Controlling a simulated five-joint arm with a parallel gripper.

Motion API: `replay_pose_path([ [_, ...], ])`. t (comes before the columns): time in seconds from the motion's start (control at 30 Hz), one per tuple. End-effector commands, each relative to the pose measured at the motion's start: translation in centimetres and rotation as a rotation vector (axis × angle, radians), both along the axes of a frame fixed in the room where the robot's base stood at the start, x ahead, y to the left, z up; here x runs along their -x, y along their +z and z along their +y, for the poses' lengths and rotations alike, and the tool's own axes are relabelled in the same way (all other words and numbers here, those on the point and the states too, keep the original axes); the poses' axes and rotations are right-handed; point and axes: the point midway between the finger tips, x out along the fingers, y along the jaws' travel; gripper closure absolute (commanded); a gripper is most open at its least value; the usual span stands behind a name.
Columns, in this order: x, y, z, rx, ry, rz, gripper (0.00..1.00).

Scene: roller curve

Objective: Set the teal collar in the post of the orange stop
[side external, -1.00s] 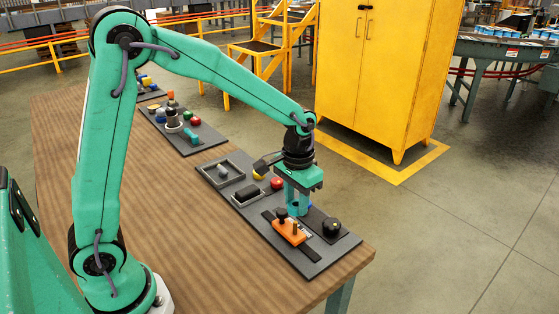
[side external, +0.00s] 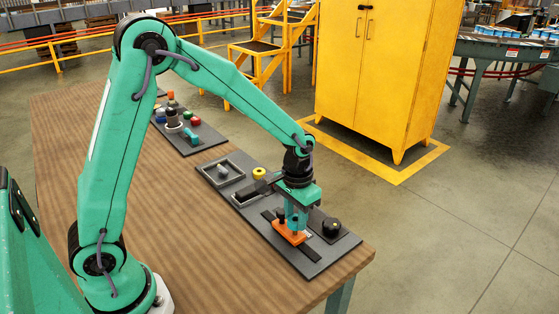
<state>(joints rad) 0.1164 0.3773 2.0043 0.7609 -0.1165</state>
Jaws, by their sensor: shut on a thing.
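The orange stop (side external: 284,231) sits on a dark slotted strip on the grey panel near the table's right end. My gripper (side external: 296,222) is right over it, fingers pointing down and shut on its upper part. The fingers hide the stop's knob and post, so the exact grip point is unclear. I cannot make out a teal collar apart from my teal fingers.
A black round knob (side external: 332,227) stands close to the right of my gripper. A yellow button (side external: 259,173) and a framed recess (side external: 220,170) lie farther back on the panel. Another panel (side external: 197,143) stands behind. The left tabletop is bare.

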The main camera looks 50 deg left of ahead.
Motion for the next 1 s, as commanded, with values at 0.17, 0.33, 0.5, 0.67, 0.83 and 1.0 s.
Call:
replay_pose_path([
  [0.17, 0.0, -1.2, 0.0, 0.0, 0.0, 0.001, 0.89],
  [0.33, 0.0, -2.0, 0.0, 0.0, 0.0, 0.0, 0.89],
  [0.5, 0.0, -2.3, 0.0, 0.0, 0.0, -0.001, 0.89],
  [0.67, 0.0, -2.4, 0.0, 0.0, 0.0, -0.001, 0.89],
  [0.83, 0.0, -2.4, 0.0, 0.0, 0.0, -0.001, 0.89],
  [1.0, 0.0, -2.4, 0.0, 0.0, 0.0, -0.001, 0.89],
])
